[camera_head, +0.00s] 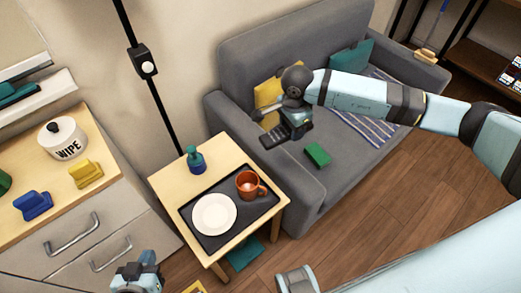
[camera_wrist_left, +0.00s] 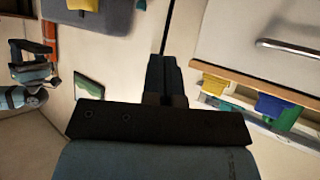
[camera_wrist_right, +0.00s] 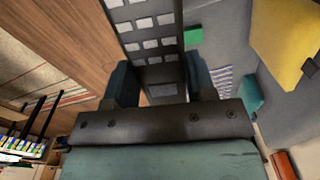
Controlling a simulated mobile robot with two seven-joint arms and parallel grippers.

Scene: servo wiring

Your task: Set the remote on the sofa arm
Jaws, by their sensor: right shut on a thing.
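The dark remote (camera_head: 273,141) is in my right gripper (camera_head: 292,130), over the near arm (camera_head: 240,130) of the grey sofa in the head view. In the right wrist view the remote (camera_wrist_right: 150,35), with its pale keys, sticks out from between the two fingers. Whether its underside touches the sofa arm cannot be told. My left gripper (camera_head: 137,280) is low at the bottom of the head view, away from the sofa. Its fingers (camera_wrist_left: 164,80) are together with nothing between them in the left wrist view.
A side table (camera_head: 163,185) next to the sofa bears a black tray (camera_head: 238,222) with a white plate (camera_head: 214,214) and an orange mug (camera_head: 249,184). A teal bottle (camera_head: 196,160) stands behind. A green block (camera_head: 317,154) and yellow cushion (camera_head: 267,95) are on the sofa.

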